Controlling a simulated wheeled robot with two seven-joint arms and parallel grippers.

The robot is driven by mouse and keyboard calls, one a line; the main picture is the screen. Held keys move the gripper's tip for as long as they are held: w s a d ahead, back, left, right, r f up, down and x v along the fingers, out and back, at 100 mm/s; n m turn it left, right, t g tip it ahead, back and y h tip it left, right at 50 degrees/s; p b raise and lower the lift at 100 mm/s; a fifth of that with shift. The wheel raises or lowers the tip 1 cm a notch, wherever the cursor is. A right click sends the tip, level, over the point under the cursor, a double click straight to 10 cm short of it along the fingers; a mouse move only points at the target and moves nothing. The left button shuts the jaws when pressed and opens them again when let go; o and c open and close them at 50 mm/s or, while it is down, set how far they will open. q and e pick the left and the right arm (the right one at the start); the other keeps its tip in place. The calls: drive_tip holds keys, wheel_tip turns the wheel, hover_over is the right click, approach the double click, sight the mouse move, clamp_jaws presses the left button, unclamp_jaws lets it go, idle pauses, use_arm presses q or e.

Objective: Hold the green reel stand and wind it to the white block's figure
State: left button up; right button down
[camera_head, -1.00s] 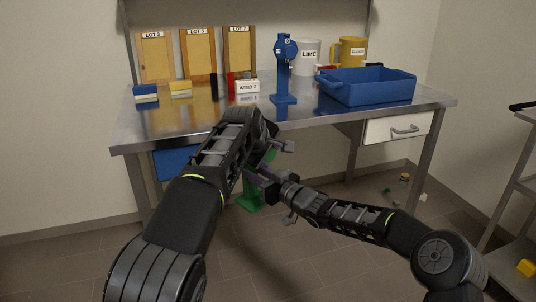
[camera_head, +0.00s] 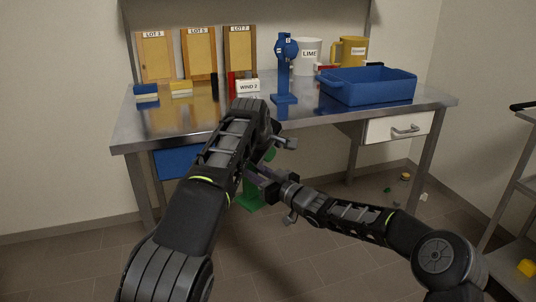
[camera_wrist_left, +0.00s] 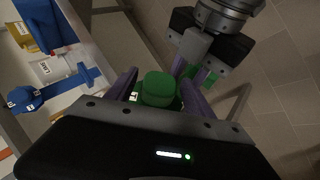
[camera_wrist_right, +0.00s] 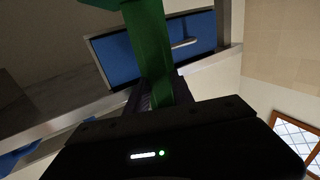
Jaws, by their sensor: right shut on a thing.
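The green reel stand (camera_head: 252,201) is mostly hidden behind my arms in the head view, in front of the bench. My right gripper (camera_head: 262,180) is shut on its green post (camera_wrist_right: 151,45), which runs up between the fingers in the right wrist view. My left gripper (camera_wrist_left: 158,95) is open, its fingers on either side of a round green knob (camera_wrist_left: 158,86), with no clear grip on it. The white block (camera_head: 248,87) reads "WIND 2" and stands on the bench. The reel's own reading is hidden.
The steel bench (camera_head: 330,112) carries a blue stand (camera_head: 284,75), a blue tray (camera_head: 370,90), a white LIME mug (camera_head: 308,58), a yellow jug (camera_head: 353,50) and several framed lot boards (camera_head: 199,55). A shelf cart (camera_head: 515,215) stands right. Small items lie on the floor.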

use_arm(q)
drive_tip(key=shift+r, duration=0.1)
drive_tip(key=v, duration=1.2)
drive_tip(key=shift+o, duration=0.3)
